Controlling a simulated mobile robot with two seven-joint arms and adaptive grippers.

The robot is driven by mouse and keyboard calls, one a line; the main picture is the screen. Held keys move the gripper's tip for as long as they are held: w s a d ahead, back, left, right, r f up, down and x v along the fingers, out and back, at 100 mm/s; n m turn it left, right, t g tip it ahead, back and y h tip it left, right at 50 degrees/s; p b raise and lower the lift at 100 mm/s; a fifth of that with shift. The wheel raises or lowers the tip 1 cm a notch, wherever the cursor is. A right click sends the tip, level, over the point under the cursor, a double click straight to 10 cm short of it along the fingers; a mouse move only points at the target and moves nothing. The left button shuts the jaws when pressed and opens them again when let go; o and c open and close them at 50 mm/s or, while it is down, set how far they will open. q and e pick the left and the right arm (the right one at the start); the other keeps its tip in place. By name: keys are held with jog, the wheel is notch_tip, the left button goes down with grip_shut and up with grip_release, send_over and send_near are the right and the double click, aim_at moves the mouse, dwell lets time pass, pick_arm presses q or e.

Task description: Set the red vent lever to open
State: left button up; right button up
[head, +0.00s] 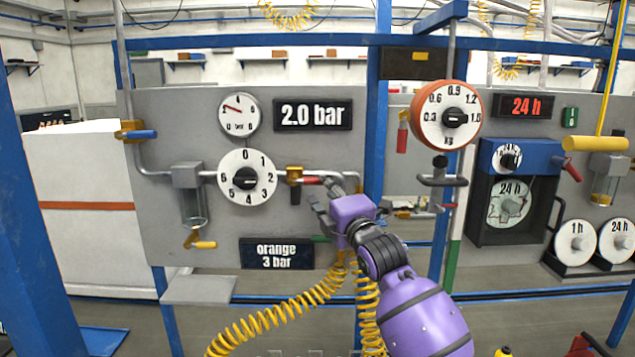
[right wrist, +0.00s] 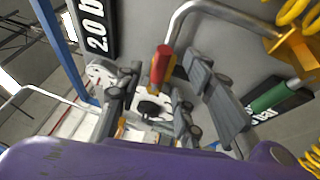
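The red vent lever (head: 312,180) sticks out to the right from a brass valve (head: 294,174) on the pipe of the grey panel, just right of the white dial (head: 247,177). My purple right gripper (head: 326,197) is in front of the panel, just right of and below the lever's end. In the right wrist view the red lever (right wrist: 161,66) shows between the spread fingers of the right gripper (right wrist: 160,82), which are open. I cannot tell whether a finger touches it. My left gripper is in neither view.
A blue lever (head: 141,134) and a yellow lever (head: 204,245) sit left on the same panel. The sign "orange 3 bar" (head: 277,254) is below, with a green handle (head: 320,239) beside it. A blue post (head: 375,110) stands right of the lever. Yellow coiled hoses (head: 270,318) hang below.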

aim_at(318, 183)
jog(key=shift+x, duration=2.7)
grip_shut()
